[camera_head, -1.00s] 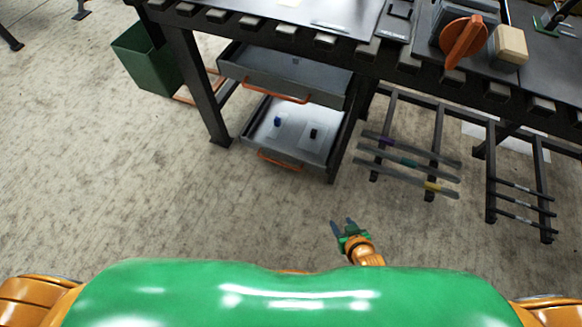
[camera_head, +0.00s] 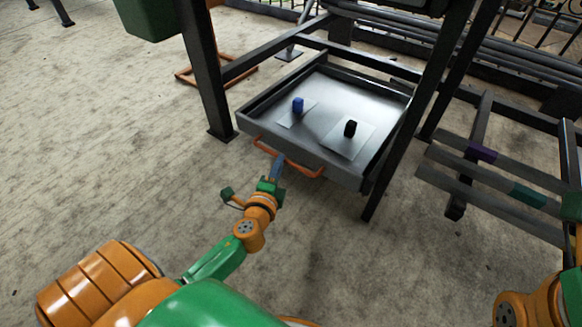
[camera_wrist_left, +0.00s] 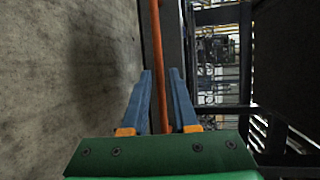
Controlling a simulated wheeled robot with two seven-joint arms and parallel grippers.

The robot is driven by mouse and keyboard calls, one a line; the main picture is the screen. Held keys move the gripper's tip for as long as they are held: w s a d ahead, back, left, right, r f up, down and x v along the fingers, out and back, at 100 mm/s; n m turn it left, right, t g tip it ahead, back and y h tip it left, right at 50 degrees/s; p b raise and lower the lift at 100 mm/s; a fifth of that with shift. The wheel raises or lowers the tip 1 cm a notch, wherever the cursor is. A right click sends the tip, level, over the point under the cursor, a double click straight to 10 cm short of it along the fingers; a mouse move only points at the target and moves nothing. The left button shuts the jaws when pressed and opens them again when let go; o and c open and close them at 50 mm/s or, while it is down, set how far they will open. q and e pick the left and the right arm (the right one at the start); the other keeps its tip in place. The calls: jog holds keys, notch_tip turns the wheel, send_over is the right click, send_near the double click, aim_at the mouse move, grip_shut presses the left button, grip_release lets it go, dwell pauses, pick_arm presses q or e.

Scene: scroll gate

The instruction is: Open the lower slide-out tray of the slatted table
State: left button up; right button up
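The lower tray (camera_head: 345,90) is a grey metal drawer under the slatted table, standing partly out. A blue block (camera_head: 298,105) and a black block (camera_head: 350,128) stand on light plates inside it. An orange bar handle (camera_head: 310,172) runs along its front. My left gripper (camera_head: 278,167) is at the handle's middle. In the left wrist view, the handle (camera_wrist_left: 156,40) runs between the two blue fingers (camera_wrist_left: 160,85), with visible gaps on both sides, so they are open around it. My right gripper is not clearly visible; only part of that arm shows at the lower right.
A dark table leg (camera_head: 205,75) stands left of the tray, and another (camera_head: 415,125) stands to its right. A rack with coloured-marked bars (camera_head: 495,180) is further right. A green bin (camera_head: 147,15) is at upper left. The floor (camera_head: 130,160) in front and left is clear.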

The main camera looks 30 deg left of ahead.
pick_arm(q)
jog(key=b+x, duration=0.1)
jog(key=x, duration=0.3)
jog(key=shift+c, duration=0.2)
grip_shut()
jog(key=shift+f, duration=0.1)
dwell(1.1)
